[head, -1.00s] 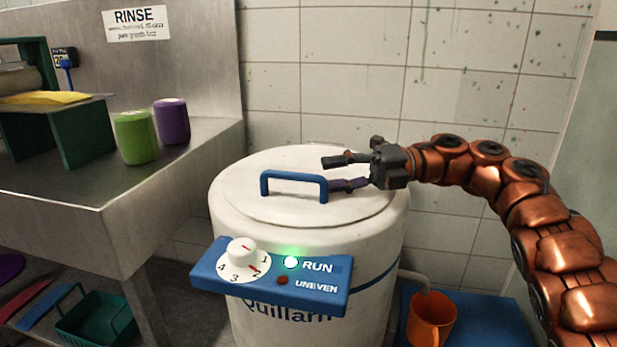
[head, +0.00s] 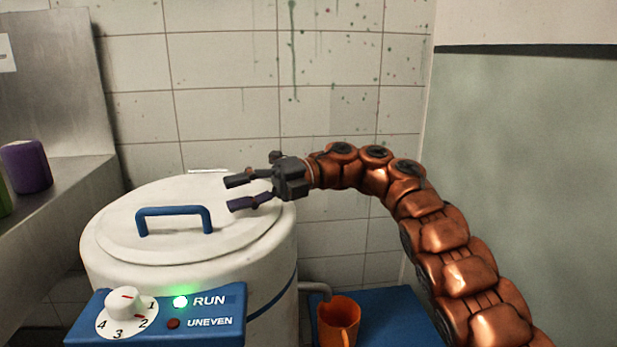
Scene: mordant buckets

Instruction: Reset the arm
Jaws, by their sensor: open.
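My gripper (head: 241,192) is open and empty, with its two dark fingers apart and pointing left. It hangs above the right part of the white lid (head: 130,247) of a round white machine (head: 270,262). The lid is on, and its blue handle (head: 174,211) lies to the left of the fingertips, apart from them. My copper segmented arm arches down to the lower right of the picture.
A blue control panel (head: 222,325) has a white dial (head: 126,310), a lit green RUN light (head: 180,302) and a dark UNEVEN light (head: 173,323). A purple container (head: 27,166) sits on the left counter. A tiled wall (head: 230,60) is behind.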

